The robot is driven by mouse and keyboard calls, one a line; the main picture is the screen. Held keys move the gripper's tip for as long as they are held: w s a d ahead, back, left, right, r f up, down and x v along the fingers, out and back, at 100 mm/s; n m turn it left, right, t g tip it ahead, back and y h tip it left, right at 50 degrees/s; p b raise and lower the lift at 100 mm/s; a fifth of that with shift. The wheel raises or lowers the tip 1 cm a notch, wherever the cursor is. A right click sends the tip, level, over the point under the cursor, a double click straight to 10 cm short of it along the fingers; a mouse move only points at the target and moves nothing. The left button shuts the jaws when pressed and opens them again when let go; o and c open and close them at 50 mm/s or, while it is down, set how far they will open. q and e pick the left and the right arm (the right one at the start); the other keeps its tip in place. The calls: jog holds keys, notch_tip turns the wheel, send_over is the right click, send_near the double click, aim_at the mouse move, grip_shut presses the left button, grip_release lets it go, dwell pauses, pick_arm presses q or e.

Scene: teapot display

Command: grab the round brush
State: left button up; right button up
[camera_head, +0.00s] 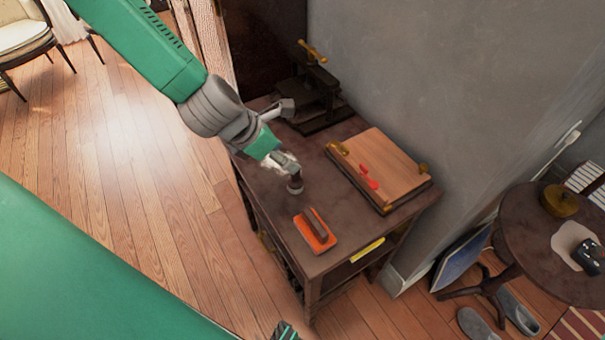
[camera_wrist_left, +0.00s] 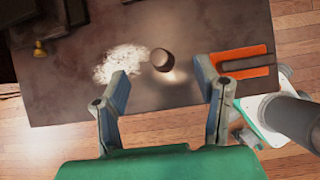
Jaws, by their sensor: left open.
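The round brush, a dark round-ended piece, stands on the dark wooden table (camera_head: 328,252) in the head view (camera_head: 295,184). In the left wrist view the round brush (camera_wrist_left: 162,59) shows end-on, just beyond the gap between my fingers. A white, rough patch (camera_wrist_left: 121,63) lies beside it on the table; I cannot tell whether it is powder or bristles. My left gripper (camera_head: 287,163) is above and close to the brush, its fingers spread on both sides in the left wrist view (camera_wrist_left: 162,78). It holds nothing.
An orange block with a dark grip (camera_head: 316,231) lies near the table's front edge. A wooden board with brass fittings and red pieces (camera_head: 380,168) lies at the right. A dark press (camera_head: 316,95) stands at the back by the wall. A round side table (camera_head: 530,240) stands farther right.

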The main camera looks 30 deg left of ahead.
aim_at(298, 180)
pick_arm(q)
jog(key=shift+s+a+r, duration=0.1)
jog(key=shift+r, duration=0.15)
jog(key=f+n+b, duration=0.1)
jog(key=f+b, duration=0.1)
jog(key=w+f+n+g+y+b, duration=0.1)
jog(key=f+b, duration=0.2)
jog(key=d+f+n+y+b, duration=0.1)
jog(key=f+b, duration=0.1)
jog(key=b, duration=0.1)
jog(key=shift+w+d+f+g, duration=0.1)
jog(key=shift+w+f+g, duration=0.2)
jog(key=shift+w, duration=0.1)
jog(key=shift+w+f, duration=0.15)
jog(key=shift+f, duration=0.3)
jog(key=b+x, duration=0.1)
jog(key=x, duration=0.3)
jog(key=shift+w+d+f+b, duration=0.1)
jog(key=shift+w+f+b, duration=0.2)
jog(key=shift+b, duration=0.05)
jog(key=c, duration=1.2)
